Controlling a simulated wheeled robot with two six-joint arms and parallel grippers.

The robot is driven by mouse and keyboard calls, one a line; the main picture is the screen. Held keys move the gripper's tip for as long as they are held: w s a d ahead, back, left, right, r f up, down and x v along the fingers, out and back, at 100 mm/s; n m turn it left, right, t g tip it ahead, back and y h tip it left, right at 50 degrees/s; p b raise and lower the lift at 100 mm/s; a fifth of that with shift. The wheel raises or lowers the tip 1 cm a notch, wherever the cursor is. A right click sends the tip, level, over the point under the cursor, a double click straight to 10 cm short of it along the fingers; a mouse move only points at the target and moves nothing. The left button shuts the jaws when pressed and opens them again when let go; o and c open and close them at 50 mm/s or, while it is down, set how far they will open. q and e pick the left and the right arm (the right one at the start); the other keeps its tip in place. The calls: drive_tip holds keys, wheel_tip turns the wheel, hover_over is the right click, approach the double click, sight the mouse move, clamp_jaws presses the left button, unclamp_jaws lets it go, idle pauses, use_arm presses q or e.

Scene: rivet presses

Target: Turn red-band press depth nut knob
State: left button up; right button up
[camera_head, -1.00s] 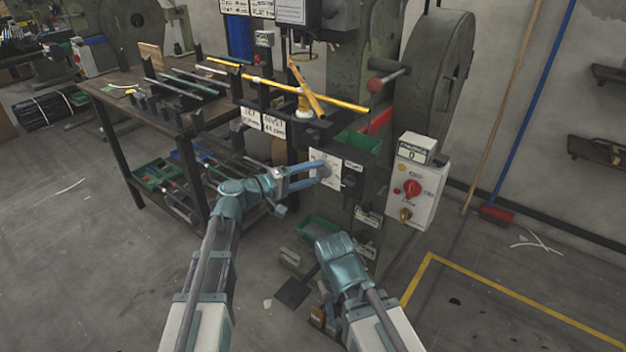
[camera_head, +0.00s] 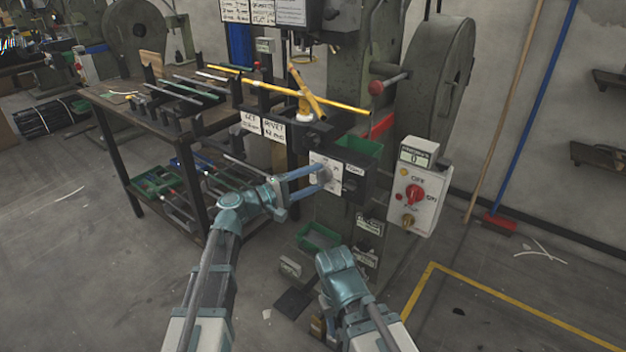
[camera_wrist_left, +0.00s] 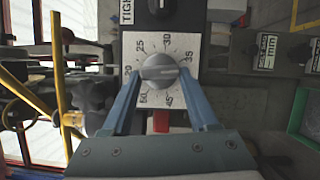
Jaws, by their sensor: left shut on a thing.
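The depth nut knob (camera_wrist_left: 159,69) is a grey round knob on a white dial plate (camera_wrist_left: 185,42) with numbers such as 25, 35 and 45. My left gripper (camera_wrist_left: 159,75) is shut on the knob, one blue finger on each side. In the head view my left gripper (camera_head: 322,174) reaches the white dial plate (camera_head: 332,160) on the front of the press (camera_head: 352,182); its fingers partly hide the knob there. My right arm shows at the lower middle, but its fingertips are not visible.
A control box (camera_head: 418,190) with a red switch hangs right of the dial. A green bin (camera_head: 358,145) sits above it. A worktable (camera_head: 105,92) with rods stands at left. A yellow rod (camera_head: 330,102) crosses above.

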use_arm(q)
drive_tip(key=o, duration=1.4)
drive_tip(key=shift+a, duration=0.1)
drive_tip(key=v, duration=1.3)
drive_tip(key=shift+s+a+b, duration=0.25)
drive_tip(key=shift+a+b, duration=0.05)
